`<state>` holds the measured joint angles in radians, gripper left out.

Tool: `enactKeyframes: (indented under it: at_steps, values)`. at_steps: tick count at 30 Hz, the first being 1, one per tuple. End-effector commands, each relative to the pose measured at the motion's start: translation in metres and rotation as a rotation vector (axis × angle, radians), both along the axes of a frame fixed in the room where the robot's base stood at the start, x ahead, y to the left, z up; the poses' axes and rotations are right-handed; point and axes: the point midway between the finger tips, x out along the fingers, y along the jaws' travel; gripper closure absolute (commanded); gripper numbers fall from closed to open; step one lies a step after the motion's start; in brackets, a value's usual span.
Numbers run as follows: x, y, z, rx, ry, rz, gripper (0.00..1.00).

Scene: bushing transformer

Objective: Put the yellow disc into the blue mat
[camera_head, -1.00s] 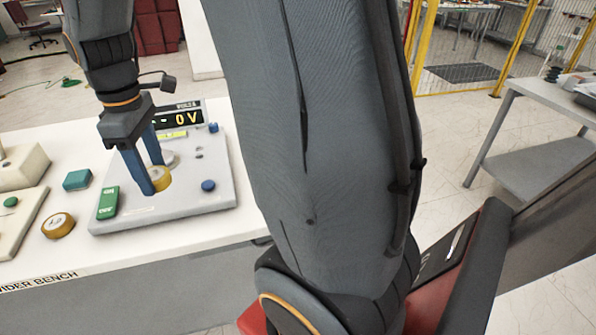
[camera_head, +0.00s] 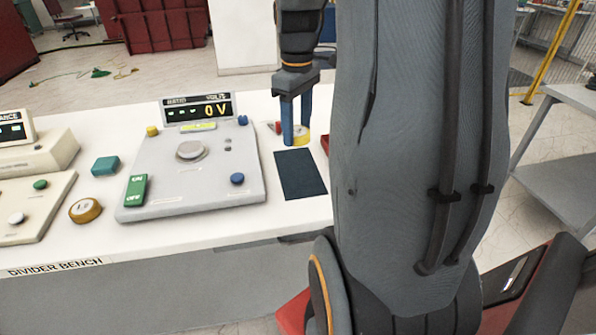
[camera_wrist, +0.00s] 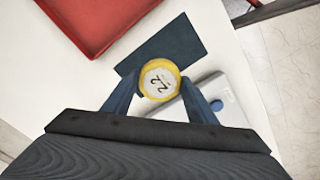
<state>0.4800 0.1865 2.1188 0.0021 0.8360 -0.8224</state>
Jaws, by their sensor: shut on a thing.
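My gripper (camera_head: 297,130) is shut on a yellow disc (camera_head: 303,137), with one blue finger on either side of it. In the wrist view the disc (camera_wrist: 159,79) sits between the fingertips, with a white face marked "2.2". The dark blue mat (camera_head: 300,174) lies flat on the white bench, to the right of the grey panel. In the head view the disc is at the mat's far edge. In the wrist view it overlaps part of the mat (camera_wrist: 172,46). I cannot tell its exact height.
The grey panel (camera_head: 215,190) has a round metal plate (camera_head: 191,150), a green switch (camera_head: 136,190) and a display reading 0 V. Another yellow-brown disc (camera_head: 85,210) and a teal block (camera_head: 105,166) lie to its left. A red tray (camera_wrist: 95,22) is near the mat.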

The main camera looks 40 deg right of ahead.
Motion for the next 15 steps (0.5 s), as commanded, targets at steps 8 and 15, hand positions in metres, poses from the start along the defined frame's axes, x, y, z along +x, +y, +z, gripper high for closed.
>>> enactKeyframes:
  at_steps: [8,15]
  values:
    - [-0.002,-0.002,-0.043,0.003,0.004,-0.006,0.78]
    - [-0.002,-0.002,-0.066,0.002,0.004,-0.006,0.78]
